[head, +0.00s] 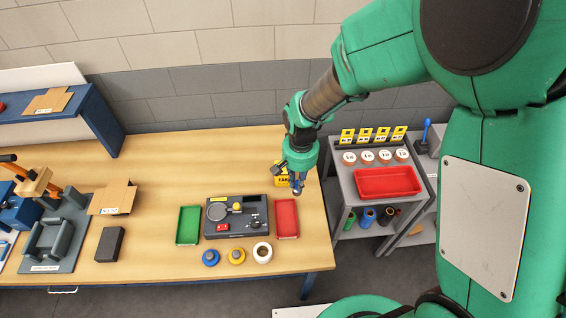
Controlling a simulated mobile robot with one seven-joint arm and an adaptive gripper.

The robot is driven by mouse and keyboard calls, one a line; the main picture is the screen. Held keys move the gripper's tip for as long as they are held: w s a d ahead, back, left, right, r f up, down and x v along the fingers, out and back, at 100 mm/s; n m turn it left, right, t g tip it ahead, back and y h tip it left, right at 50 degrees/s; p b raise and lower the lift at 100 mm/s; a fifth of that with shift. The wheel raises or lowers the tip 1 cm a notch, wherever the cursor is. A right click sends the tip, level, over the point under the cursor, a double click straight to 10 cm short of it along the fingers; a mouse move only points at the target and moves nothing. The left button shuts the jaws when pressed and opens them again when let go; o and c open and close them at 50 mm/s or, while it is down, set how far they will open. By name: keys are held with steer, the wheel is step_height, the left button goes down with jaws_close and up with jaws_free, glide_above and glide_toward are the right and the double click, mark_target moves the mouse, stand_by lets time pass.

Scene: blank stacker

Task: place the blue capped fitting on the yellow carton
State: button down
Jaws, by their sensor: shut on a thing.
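My gripper (297,184) points down above the right part of the wooden table, near its right edge. It is shut on a small blue thing, which looks like the blue capped fitting (298,190); the fingers hide most of it.
A dark grey fixture (238,231) stands between a green tray (188,225) and a red tray (287,218). A grey cart (346,209) stands right of the table.

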steer(key=w+a+f, duration=0.1)
steer(key=w+a, duration=0.2)
steer(key=w, duration=1.1)
steer(key=shift+w+f, duration=0.2)
steer(key=shift+w, duration=0.05)
steer(key=shift+w+a, duration=0.1)
steer(key=shift+a, duration=0.05)
steer(key=shift+w+f, duration=0.15)
steer(key=shift+f, duration=0.75)
steer(key=shift+w+f, duration=0.15)
steer(key=shift+f, duration=0.75)
steer(key=shift+f, duration=0.1)
steer(key=c, duration=2.2)
jaws_free()
steer(key=o, duration=0.5)
